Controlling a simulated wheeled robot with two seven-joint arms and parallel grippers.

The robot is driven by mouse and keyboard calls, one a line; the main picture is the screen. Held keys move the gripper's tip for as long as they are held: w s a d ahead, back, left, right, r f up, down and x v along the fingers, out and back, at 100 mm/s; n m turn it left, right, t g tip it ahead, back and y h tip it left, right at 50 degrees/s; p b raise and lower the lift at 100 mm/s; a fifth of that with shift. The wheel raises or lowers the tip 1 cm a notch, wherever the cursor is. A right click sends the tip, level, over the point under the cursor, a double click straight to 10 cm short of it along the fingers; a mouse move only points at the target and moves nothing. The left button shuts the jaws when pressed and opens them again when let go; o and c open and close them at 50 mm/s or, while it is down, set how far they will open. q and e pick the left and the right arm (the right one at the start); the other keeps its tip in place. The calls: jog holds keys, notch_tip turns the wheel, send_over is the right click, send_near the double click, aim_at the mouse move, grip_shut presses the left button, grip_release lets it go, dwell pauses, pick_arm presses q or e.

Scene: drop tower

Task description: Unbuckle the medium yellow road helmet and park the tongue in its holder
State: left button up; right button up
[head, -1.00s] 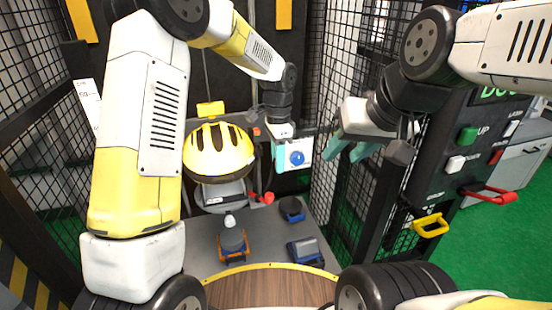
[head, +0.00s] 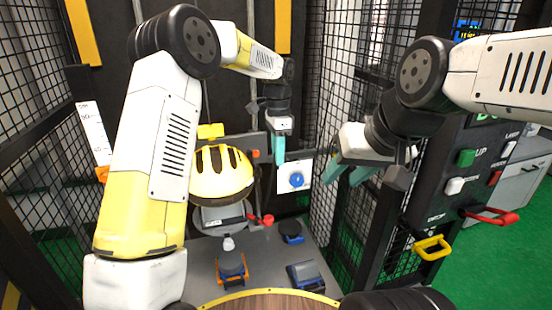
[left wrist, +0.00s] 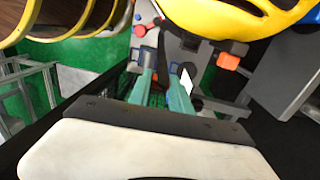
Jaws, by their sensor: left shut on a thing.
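The yellow road helmet (head: 221,172), with dark vents, sits on a grey stand in the head view. Its yellow shell also fills the top of the left wrist view (left wrist: 235,15). My left gripper (head: 279,155) points down to the right of the helmet, apart from the shell. In the left wrist view its teal fingers (left wrist: 165,90) are close together on a dark strap end, apparently the tongue (left wrist: 161,62), mostly hidden between them. An orange block (left wrist: 228,62) is under the helmet rim. My right gripper (head: 352,170) is open and empty at the right. I cannot make out the holder.
Below are a grey object in an orange cradle (head: 231,268), a dark blue block (head: 305,275) and a round dark piece (head: 291,229). Mesh walls and a control post (head: 433,195) bound the right.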

pick_arm(q)
jog(key=shift+w+r, duration=0.25)
jog(key=shift+w+a+f, duration=0.1)
jog(key=shift+w+a, duration=0.25)
jog(key=shift+a, duration=0.7)
jog(key=shift+w+a+f, duration=0.1)
jog(key=shift+w+a, duration=0.3)
jog(key=shift+a, duration=0.6)
jog(key=shift+w+a, duration=0.35)
jog(key=shift+a, duration=0.7)
jog(key=shift+f, duration=0.5)
jog(key=shift+s+f, duration=0.15)
jog(key=shift+f, duration=1.05)
jog(key=shift+f, duration=0.15)
jog(key=o, duration=1)
